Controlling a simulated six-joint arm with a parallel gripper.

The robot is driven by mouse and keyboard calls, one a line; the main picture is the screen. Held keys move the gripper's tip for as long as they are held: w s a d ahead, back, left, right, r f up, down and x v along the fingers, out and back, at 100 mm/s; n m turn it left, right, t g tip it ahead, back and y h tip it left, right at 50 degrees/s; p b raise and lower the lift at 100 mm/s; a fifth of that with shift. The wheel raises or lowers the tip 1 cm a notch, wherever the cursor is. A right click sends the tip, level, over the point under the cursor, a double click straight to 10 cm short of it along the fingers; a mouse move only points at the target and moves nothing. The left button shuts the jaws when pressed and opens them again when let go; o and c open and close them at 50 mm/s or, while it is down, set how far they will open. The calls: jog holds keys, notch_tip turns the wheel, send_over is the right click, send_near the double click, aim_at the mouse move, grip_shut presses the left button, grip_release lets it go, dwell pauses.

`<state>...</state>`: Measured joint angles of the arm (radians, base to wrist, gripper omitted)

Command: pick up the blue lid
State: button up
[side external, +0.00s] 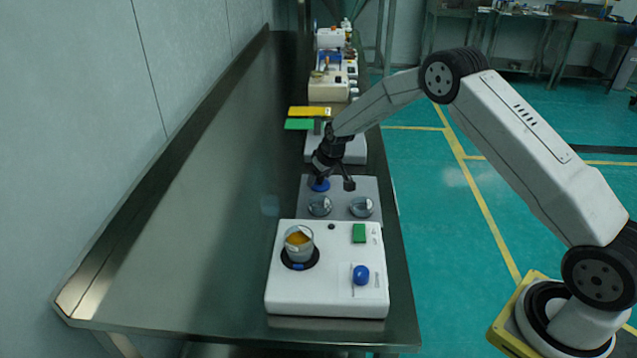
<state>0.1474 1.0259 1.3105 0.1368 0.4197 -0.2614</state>
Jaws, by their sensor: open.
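A small blue piece (319,185), which looks like the blue lid, sits on the grey plate (369,186) at its back left. My gripper (334,184) is open at the back of this plate, and one finger is close to the blue piece. I cannot tell whether that finger touches it. Part of the blue piece is hidden by the gripper. Two round, glassy dishes stand in front of it on the plate, a left one (319,205) and a right one (361,206).
A white machine (329,303) stands in front, with a beaker of orange material (299,245), a green switch (359,233) and a blue knob (361,275). Behind are green (299,124) and yellow (309,111) panels and more devices. The left side of the metal table (205,220) is clear.

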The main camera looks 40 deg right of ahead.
grip_shut()
jog(key=shift+r, duration=0.1)
jog(key=shift+r, duration=0.65)
jog(key=s+a+r, duration=0.1)
jog(key=s+r, duration=1)
jog(key=s, duration=0.3)
jog(key=shift+a+r, duration=0.25)
